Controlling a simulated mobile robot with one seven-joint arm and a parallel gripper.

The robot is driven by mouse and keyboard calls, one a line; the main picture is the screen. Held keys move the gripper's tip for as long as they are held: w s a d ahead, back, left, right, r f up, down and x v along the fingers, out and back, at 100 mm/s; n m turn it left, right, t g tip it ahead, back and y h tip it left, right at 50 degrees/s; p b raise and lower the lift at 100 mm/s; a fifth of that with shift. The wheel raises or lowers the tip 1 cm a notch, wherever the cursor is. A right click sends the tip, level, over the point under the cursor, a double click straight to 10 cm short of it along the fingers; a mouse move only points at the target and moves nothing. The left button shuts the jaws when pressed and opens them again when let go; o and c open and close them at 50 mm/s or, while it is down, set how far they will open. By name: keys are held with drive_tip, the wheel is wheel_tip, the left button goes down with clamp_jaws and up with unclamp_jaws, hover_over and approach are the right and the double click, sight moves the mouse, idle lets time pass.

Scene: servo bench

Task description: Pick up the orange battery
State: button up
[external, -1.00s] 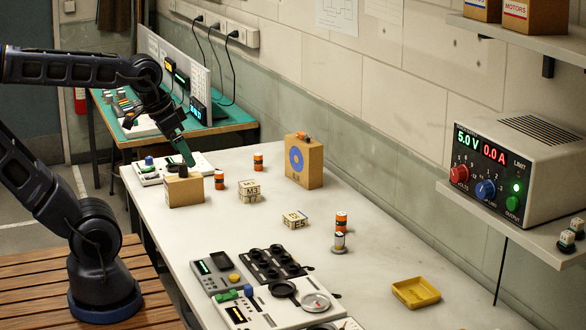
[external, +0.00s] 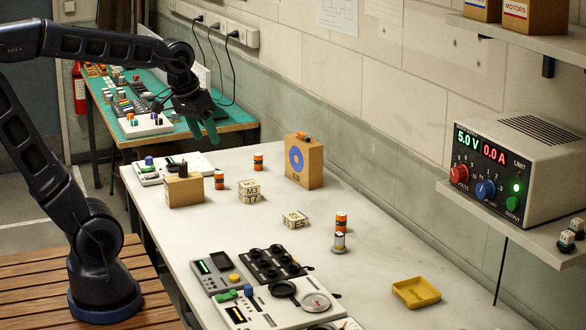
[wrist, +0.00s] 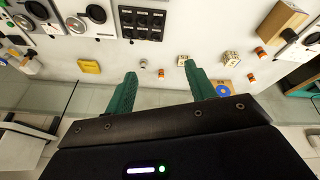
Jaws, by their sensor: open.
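Several orange batteries with dark bands show in the external view: one upright (external: 258,161) at the back, one (external: 219,179) beside a small cardboard block, and one (external: 341,221) at the right behind a silver cell (external: 339,241). The wrist view also shows orange batteries, one (wrist: 161,74) near the silver cell and two (wrist: 250,77) (wrist: 260,52) to the right. My gripper (external: 211,128) is raised near the bench's far end, apart from every battery. In the wrist view its green fingers (wrist: 160,88) are spread and empty.
Lettered cubes (external: 249,191) (external: 295,219), a yellow tray (external: 416,292) and control panels (external: 265,262) are on the bench. The bench centre has clear room.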

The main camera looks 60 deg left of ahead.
drive_tip(key=w+a+f+n+g, duration=0.1)
drive_tip(key=w+a+n, duration=0.6)
drive_tip(key=w+a, duration=0.4)
drive_tip(key=n+g, duration=0.3)
drive_tip(key=n, duration=1.2)
hover_over(219, 172)
wheel_tip(219, 172, down, 23)
drive_tip(key=shift+s, duration=0.1)
drive_tip(key=shift+a+f, duration=0.1)
drive_tip(key=shift+f, duration=0.1)
wheel_tip(219, 172, down, 5)
drive_tip(key=shift+r, duration=0.1)
drive_tip(key=shift+d+f, duration=0.2)
drive_tip(key=shift+f, duration=2.7)
drive_tip(key=shift+c, duration=0.2)
